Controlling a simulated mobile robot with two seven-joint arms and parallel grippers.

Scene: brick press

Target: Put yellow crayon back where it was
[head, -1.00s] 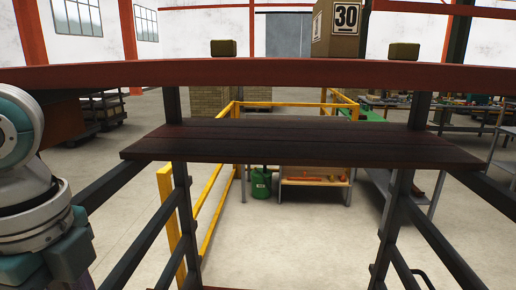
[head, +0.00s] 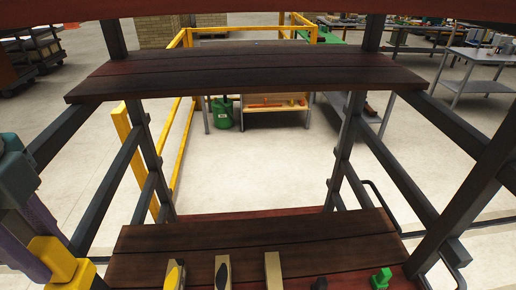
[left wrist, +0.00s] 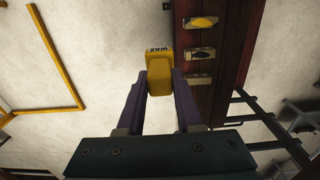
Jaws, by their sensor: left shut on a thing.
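My left gripper (left wrist: 158,88) is shut on the yellow crayon (left wrist: 157,67), a chunky yellow piece with dark "WAX" lettering at its end. In the head view the yellow crayon (head: 56,262) is at the lower left, just left of the lower shelf (head: 250,240), with the purple fingers of my left gripper (head: 42,245) around it. On that shelf's front stand a pale block with a yellow oval (head: 174,273), one with a dark oval (head: 222,272) and a plain-looking one (head: 273,268). My right gripper is not in view.
A green piece (head: 380,278) and a dark piece (head: 320,284) are at the lower shelf's front right. A bare upper shelf (head: 250,70) spans above it. Dark rack posts (head: 345,150) stand at the sides. A yellow railing (head: 185,150) is behind.

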